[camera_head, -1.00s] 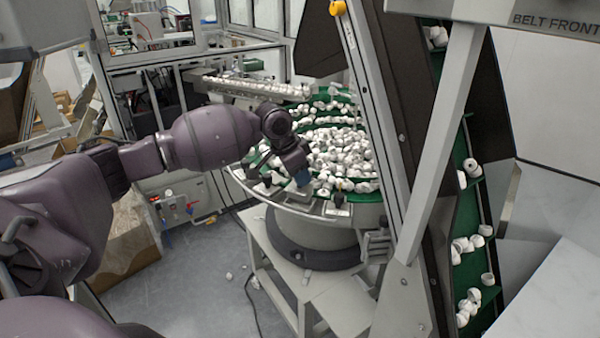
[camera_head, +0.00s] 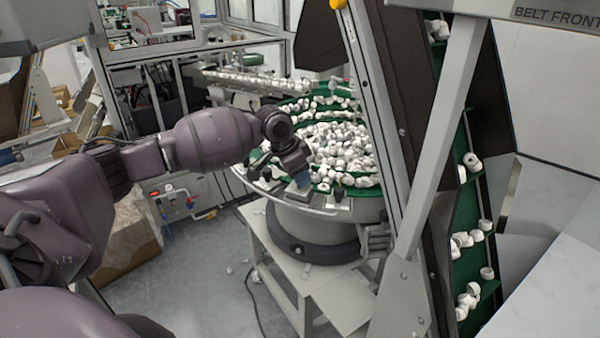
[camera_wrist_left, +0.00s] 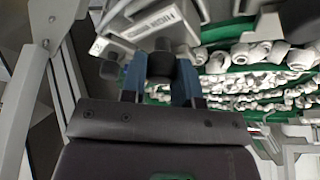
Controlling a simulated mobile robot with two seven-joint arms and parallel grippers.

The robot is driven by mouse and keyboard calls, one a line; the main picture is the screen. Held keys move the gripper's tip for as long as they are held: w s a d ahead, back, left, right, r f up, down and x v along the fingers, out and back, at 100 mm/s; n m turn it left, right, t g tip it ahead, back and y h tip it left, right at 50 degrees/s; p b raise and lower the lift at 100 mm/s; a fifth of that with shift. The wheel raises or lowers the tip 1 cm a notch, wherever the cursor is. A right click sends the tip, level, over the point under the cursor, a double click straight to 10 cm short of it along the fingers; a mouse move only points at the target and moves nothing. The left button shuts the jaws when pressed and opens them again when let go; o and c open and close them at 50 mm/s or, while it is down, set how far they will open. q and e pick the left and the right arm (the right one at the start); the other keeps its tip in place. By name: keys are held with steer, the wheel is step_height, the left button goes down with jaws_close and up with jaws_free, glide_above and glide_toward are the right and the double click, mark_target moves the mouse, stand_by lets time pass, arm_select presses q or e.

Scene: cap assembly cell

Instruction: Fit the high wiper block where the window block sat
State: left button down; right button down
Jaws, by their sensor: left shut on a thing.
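My left gripper (camera_head: 302,181) is at the near rim of the green bowl feeder (camera_head: 318,209). In the left wrist view its two blue fingers (camera_wrist_left: 160,85) are shut on a dark round knob (camera_wrist_left: 160,66). The knob belongs to a pale block with a label (camera_wrist_left: 148,24), upside down in this view, that appears to read high wiper. The block's underside is hidden, so I cannot tell whether it is seated or just above the rim. No block labelled window can be made out. My right gripper is not in view.
White caps (camera_head: 340,148) fill the bowl. Other dark knobs stand along the rim, one right of my gripper (camera_head: 338,193) and some to its left (camera_head: 266,174). A slanted frame post (camera_head: 378,110) and a green cleated belt (camera_head: 455,215) with caps stand to the right.

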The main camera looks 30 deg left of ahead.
arm_select(q)
steer(key=shift+f, duration=0.9)
steer(key=c, duration=0.8)
jaws_free()
steer(key=shift+f, duration=0.1)
steer(key=b+v, duration=0.1)
steer(key=v, duration=1)
steer(key=shift+w, duration=0.1)
